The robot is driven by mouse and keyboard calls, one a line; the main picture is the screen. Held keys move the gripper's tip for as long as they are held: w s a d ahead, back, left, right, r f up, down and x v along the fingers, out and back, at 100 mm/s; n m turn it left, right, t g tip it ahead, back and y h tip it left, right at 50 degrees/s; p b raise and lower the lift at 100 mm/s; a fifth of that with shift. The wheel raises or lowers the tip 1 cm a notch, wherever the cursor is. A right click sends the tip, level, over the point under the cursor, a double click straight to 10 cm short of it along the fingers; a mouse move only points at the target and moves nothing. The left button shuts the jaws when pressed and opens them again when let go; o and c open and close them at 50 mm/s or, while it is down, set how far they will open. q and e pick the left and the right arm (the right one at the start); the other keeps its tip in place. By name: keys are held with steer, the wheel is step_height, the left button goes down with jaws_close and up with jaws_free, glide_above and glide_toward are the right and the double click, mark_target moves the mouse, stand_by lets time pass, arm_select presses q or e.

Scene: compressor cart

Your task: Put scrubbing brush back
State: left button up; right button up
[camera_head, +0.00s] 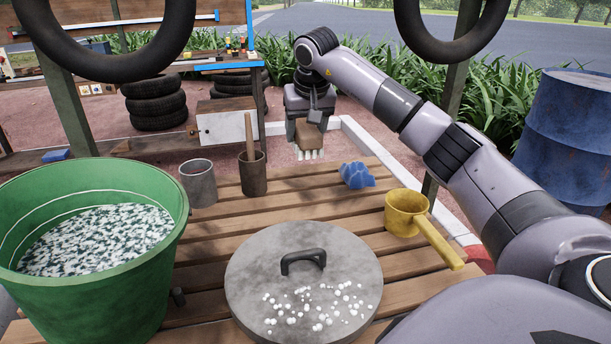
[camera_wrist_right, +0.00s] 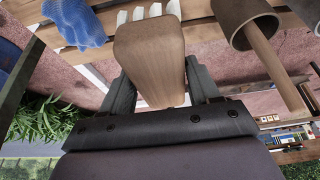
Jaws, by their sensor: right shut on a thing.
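The scrubbing brush (camera_head: 311,136) has a brown wooden block and white bristles. My right gripper (camera_head: 314,118) is shut on its block and holds it past the far edge of the slatted wooden table (camera_head: 300,207), bristles downward. In the right wrist view the brush (camera_wrist_right: 150,60) sits between the two fingers of the gripper (camera_wrist_right: 160,88), its bristles at the top of the picture. Whether the bristles touch anything is unclear. My left gripper is not in view.
On the table are a green bucket (camera_head: 165,255) of foamy water, a grey cup (camera_head: 199,184), a brown cup (camera_head: 253,176) with a wooden stick, a blue cloth (camera_head: 357,175), a yellow dipper (camera_head: 406,214) and a round lid (camera_head: 255,275) with foam. Tires hang above; a blue barrel (camera_head: 565,135) stands right.

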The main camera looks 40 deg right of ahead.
mark_target(310, 133)
step_height(310, 133, down, 10)
steer(key=shift+r+b, duration=0.15)
steer(key=shift+b, duration=0.7)
steer(key=shift+r, duration=0.1)
steer(key=o, duration=1)
steer(key=shift+f, duration=0.2)
steer(key=shift+r, duration=0.2)
steer(key=p+v, duration=0.2)
steer(key=v, duration=0.8)
steer(key=shift+s+r, duration=0.1)
steer(key=shift+r, duration=0.2)
steer(key=shift+s+a+r, duration=0.2)
steer(key=shift+s+r, duration=0.1)
steer(key=shift+r, duration=0.25)
